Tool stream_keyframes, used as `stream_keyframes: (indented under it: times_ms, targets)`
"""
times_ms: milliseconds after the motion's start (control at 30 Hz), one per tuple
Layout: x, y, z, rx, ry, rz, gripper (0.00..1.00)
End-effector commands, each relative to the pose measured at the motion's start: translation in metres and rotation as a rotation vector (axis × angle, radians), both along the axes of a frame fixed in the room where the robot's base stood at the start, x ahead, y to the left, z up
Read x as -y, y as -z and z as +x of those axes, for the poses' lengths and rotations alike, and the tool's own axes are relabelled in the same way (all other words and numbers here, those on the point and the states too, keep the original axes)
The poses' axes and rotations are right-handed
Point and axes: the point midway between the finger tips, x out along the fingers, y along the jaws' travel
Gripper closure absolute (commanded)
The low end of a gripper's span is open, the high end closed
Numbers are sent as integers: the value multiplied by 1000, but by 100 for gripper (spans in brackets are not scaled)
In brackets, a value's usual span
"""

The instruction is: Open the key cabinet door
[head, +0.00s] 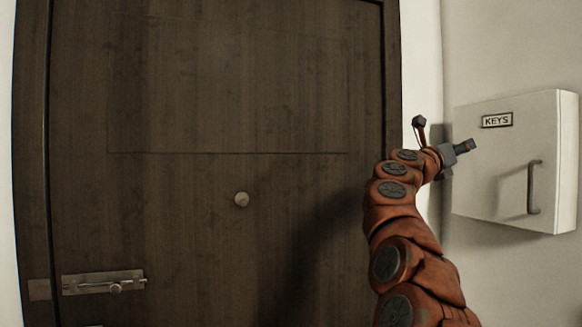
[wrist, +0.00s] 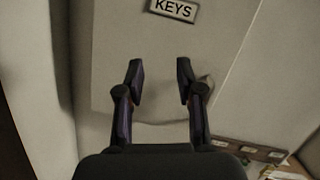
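The key cabinet (head: 505,155) is a white wall box at the right of the head view, with its door closed. Its KEYS label (head: 497,120) is near the top, and a dark vertical bar handle (head: 534,187) is on the right side of the door. My gripper (head: 464,147) is at the cabinet's left side, apart from the handle. In the wrist view my gripper (wrist: 160,72) has its two fingers spread, with nothing between them. The cabinet front (wrist: 120,50) and the KEYS label (wrist: 173,9) are beyond them. The handle is not clear there; the right finger may hide it.
In the wrist view, a brown strip with small labels (wrist: 248,149) is at the lower right. The wall below the cabinet is clear.

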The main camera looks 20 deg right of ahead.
Motion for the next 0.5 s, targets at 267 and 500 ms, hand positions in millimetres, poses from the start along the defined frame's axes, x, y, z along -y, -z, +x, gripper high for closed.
stream_keyframes:
  times_ms: [267,500]
  targets:
    - [-28,-20,26,-93,-97,-96,64]
    - [-56,-33,49,-177,-179,-183,64]
